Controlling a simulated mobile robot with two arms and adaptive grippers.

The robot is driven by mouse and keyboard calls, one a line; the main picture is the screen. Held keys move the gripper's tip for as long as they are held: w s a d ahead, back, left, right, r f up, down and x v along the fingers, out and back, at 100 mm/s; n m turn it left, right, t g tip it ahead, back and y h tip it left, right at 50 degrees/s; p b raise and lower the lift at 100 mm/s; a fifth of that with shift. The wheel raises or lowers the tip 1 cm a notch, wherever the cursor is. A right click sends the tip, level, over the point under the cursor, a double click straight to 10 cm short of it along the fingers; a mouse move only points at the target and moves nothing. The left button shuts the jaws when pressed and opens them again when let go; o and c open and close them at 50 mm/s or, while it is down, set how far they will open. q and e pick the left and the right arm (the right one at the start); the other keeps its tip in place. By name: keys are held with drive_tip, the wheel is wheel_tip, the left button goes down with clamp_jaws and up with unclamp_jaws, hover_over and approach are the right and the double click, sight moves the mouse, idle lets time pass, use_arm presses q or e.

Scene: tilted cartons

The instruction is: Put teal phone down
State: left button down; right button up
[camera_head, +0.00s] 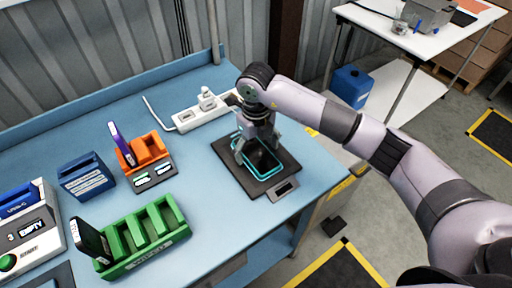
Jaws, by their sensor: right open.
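The teal-edged phone (264,162) has a dark face and lies on a dark flat pad (235,180) with a small grey display at its front edge. My right gripper (257,155) comes down over the phone from above. Its fingers are open, one at each side of the phone's back part. Part of the phone is hidden behind the gripper. I cannot tell whether the fingers touch it. My left gripper is not in view.
A white power strip (188,121) with a plug lies behind the pad. An orange holder (153,150) with a purple phone, a blue box (87,178), a green slotted rack (150,232) with a black phone, and a white device (30,232) stand left. Blue table is clear front right.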

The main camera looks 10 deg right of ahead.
sight(256, 153)
drive_tip(key=shift+r, duration=0.2)
drive_tip(key=shift+w+r, duration=0.1)
drive_tip(key=shift+r, duration=0.3)
wheel_tip(256, 153, up, 11)
drive_tip(key=b, duration=0.3)
